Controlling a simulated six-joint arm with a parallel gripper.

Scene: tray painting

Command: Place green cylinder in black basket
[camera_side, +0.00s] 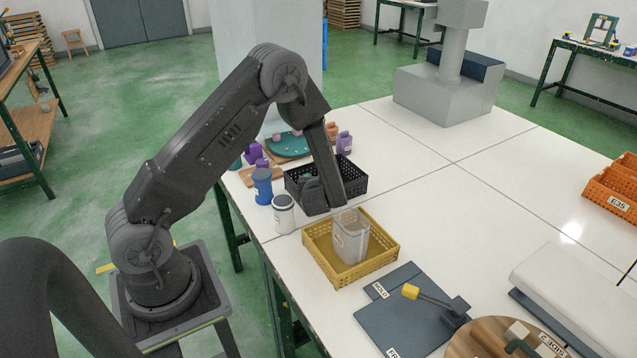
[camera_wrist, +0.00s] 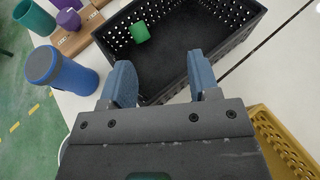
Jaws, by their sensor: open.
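The green cylinder (camera_wrist: 139,32) lies inside the black basket (camera_wrist: 225,52), near its left wall in the wrist view.
A yellow basket (camera_side: 388,250) holding a clear container (camera_side: 350,236) stands just in front of the black basket. A blue jar (camera_side: 262,187) and a white jar (camera_side: 284,214) stand to the left. Purple pieces and a teal plate (camera_side: 290,146) lie behind. The table's right middle is clear.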

